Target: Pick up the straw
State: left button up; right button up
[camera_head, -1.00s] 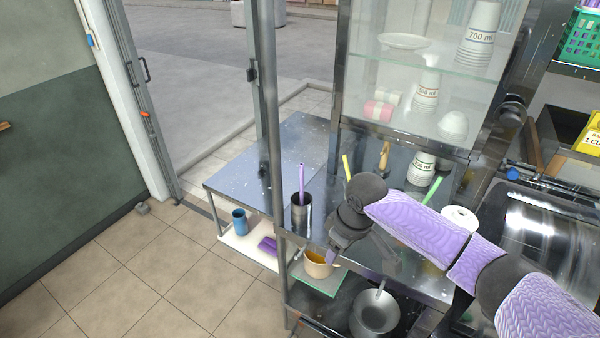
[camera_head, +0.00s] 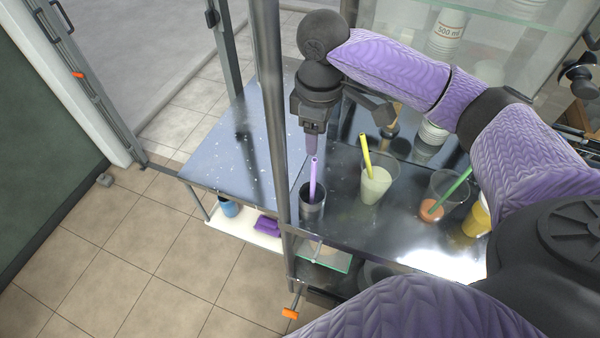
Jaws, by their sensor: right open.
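A purple straw (camera_head: 314,178) stands in a dark metal cup (camera_head: 312,207) near the left end of the steel counter, its upper part sticking out above the rim. My right gripper (camera_head: 312,147) points down just above the top of this straw. It is open, and the straw is not clearly held. How its fingertips sit around the straw top is hard to see. A yellow straw (camera_head: 365,152) stands in a clear cup of pale drink (camera_head: 375,187), and a green straw (camera_head: 456,184) leans in another clear cup (camera_head: 441,196). My left gripper is not in view.
A vertical metal post (camera_head: 272,130) stands just left of the metal cup. A lower shelf (camera_head: 237,238) holds a blue cup (camera_head: 228,208) and a purple folded cloth (camera_head: 267,224). A steel side table (camera_head: 225,160) is mostly clear. Stacked paper cups (camera_head: 446,33) stand behind glass.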

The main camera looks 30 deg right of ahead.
aim_at(315, 159)
notch_tip(315, 159, down, 10)
jog(key=shift+w+d+f, duration=0.1)
jog(key=shift+w, duration=0.05)
grip_shut()
dwell(1.4)
